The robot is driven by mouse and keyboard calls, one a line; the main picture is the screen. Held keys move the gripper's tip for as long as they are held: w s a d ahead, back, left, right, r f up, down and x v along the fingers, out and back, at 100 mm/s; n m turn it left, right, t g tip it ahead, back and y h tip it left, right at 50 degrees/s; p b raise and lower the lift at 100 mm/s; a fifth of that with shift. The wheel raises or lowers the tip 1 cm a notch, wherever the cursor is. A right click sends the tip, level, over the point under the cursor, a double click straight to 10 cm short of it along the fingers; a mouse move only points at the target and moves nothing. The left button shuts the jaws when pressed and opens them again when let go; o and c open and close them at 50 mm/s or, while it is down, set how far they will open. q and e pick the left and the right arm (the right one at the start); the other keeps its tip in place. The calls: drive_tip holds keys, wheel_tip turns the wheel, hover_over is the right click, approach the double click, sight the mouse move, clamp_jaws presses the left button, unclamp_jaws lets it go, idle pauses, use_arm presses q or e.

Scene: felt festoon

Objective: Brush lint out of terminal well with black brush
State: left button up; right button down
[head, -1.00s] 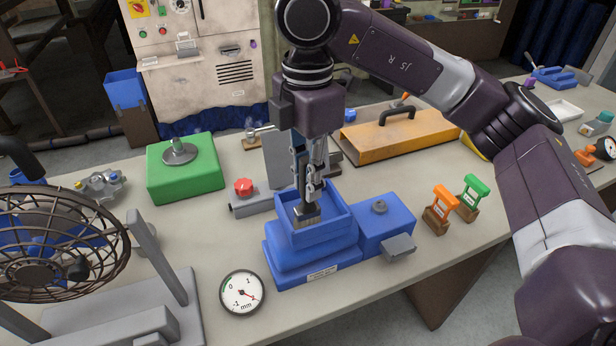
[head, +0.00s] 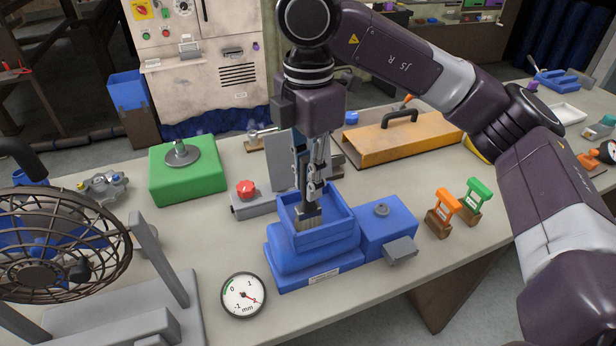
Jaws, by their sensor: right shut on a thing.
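The blue terminal box (head: 322,258) stands on the table in the middle of the head view, with an open-topped well (head: 342,229). My right gripper (head: 309,195) points straight down over the well and is shut on the brush (head: 308,222). The brush's dark ferrule and pale bristles reach inside the well walls. Whether the bristles touch the floor cannot be told. No lint can be made out; the near wall and brush hide part of the inside. My left gripper is not in view.
A dial gauge (head: 243,296) lies at the front, and a caged fan (head: 55,245) stands at left. A green box (head: 187,169) and a red-knobbed grey unit (head: 246,190) stand behind. Orange (head: 446,203) and green (head: 479,190) tagged pieces stand right. An orange case (head: 400,140) lies behind.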

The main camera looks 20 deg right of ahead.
drive_tip(key=shift+w+f, duration=0.1)
drive_tip(key=shift+w, duration=0.2)
drive_tip(key=shift+s+b, duration=0.3)
drive_tip(key=shift+s, duration=0.25)
idle(1.0)
drive_tip(key=shift+d, duration=0.15)
drive_tip(key=shift+d, duration=1.85)
drive_tip(key=shift+f, duration=0.1)
